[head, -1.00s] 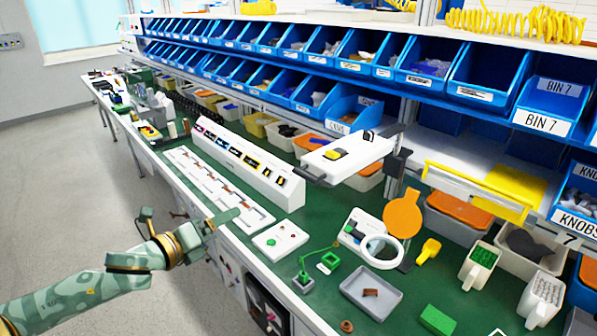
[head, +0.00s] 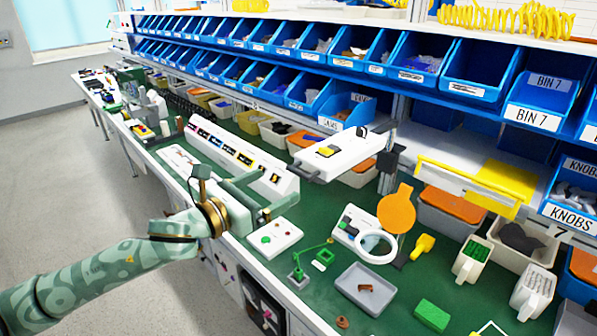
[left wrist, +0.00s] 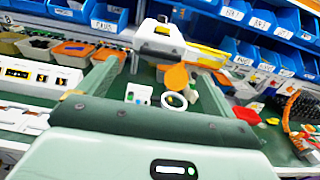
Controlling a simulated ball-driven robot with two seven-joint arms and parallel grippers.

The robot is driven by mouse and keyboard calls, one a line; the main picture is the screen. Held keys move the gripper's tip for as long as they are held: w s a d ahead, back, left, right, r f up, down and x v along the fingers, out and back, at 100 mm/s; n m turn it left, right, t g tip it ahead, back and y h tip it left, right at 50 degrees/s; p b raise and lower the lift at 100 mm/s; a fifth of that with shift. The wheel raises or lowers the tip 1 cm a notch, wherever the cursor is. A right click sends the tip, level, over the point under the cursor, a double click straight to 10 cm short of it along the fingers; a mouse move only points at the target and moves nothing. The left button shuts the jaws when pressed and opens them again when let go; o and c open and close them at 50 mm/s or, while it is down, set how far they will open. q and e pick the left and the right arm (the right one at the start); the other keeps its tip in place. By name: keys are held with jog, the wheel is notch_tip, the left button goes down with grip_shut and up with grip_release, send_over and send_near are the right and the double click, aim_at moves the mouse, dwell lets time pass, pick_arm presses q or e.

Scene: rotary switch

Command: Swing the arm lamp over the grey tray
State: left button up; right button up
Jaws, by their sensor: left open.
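The green arm lamp (head: 299,276) stands on the bench near its front edge, its thin arm slanting up and right. Its square green head (head: 323,257) is left of the grey tray (head: 347,283), not over it. The tray lies flat with a small brown piece in it. My left gripper (head: 280,185) is open and empty, above the bench, left of and behind the lamp. Its two spread fingers also show in the left wrist view (left wrist: 162,72). I cannot make out the lamp clearly there. My right gripper is out of view.
A white button box (head: 275,238) lies between my left gripper and the lamp. A white ring magnifier (head: 362,246), an orange disc (head: 396,208) and a yellow object (head: 422,246) stand behind the tray. A green block (head: 432,316) lies to its right.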

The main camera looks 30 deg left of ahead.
aim_at(296, 174)
pick_arm(q)
jog(key=x, duration=0.8)
jog(key=shift+w+d+p, duration=0.2)
jog(key=shift+p, duration=0.1)
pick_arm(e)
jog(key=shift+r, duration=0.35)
pick_arm(q)
jog(key=shift+c, duration=0.3)
